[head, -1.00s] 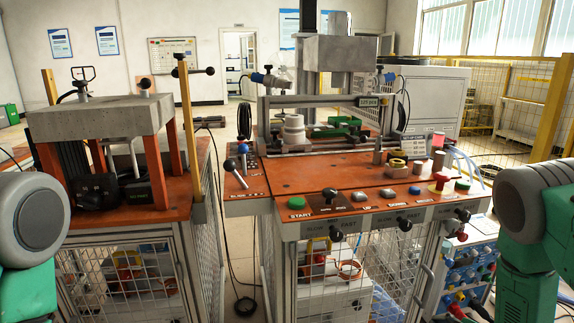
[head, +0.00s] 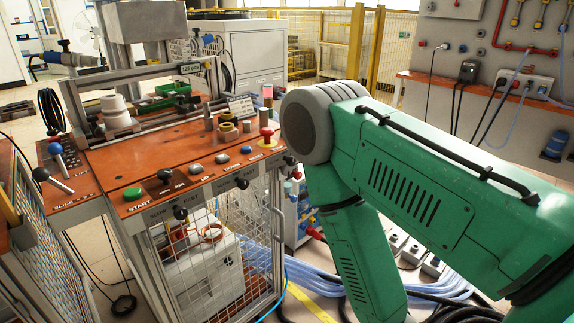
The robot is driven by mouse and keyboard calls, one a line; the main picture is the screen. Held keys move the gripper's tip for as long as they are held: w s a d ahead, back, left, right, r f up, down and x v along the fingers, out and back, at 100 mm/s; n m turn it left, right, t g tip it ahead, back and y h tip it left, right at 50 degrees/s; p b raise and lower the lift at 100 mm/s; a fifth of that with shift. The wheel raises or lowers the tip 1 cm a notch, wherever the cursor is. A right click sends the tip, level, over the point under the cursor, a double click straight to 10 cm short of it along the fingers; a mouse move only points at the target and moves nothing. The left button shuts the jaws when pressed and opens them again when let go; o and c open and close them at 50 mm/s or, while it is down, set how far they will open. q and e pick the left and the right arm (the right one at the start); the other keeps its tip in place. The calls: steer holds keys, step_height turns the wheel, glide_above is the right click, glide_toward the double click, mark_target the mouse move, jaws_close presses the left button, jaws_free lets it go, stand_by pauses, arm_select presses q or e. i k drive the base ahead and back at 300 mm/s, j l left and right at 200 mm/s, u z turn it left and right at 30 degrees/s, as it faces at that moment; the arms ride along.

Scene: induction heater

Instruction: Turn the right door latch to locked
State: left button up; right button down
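The orange-topped heater bench (head: 150,165) stands at left centre. Black knobs sit on its front strip above the mesh doors: a left one (head: 180,212), a middle one (head: 241,183) and a right one (head: 290,160) close to my arm. I cannot tell which of them is the right door latch, or how it is turned. The mesh door (head: 232,235) at the front appears closed, with a vertical handle (head: 279,212) near its right edge. My green right arm fills the right half. Neither gripper is in view.
A green start button (head: 132,193) and a red mushroom button (head: 267,137) are on the bench top. Pale blue hoses (head: 262,272) and power strips (head: 414,247) lie on the floor by my arm. A socket panel (head: 495,70) stands at the back right.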

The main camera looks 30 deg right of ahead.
mark_target(285, 170)
steer(key=z, duration=0.95)
steer(key=i+l+u, duration=0.15)
steer(key=l+u, duration=0.3)
steer(key=l, duration=0.15)
steer(key=i+l+u, duration=0.1)
steer(key=l+u, duration=0.35)
steer(key=l, duration=0.15)
steer(key=l+u, duration=0.45)
steer(key=l, duration=0.15)
steer(key=j, duration=0.1)
steer(key=i+z, duration=0.05)
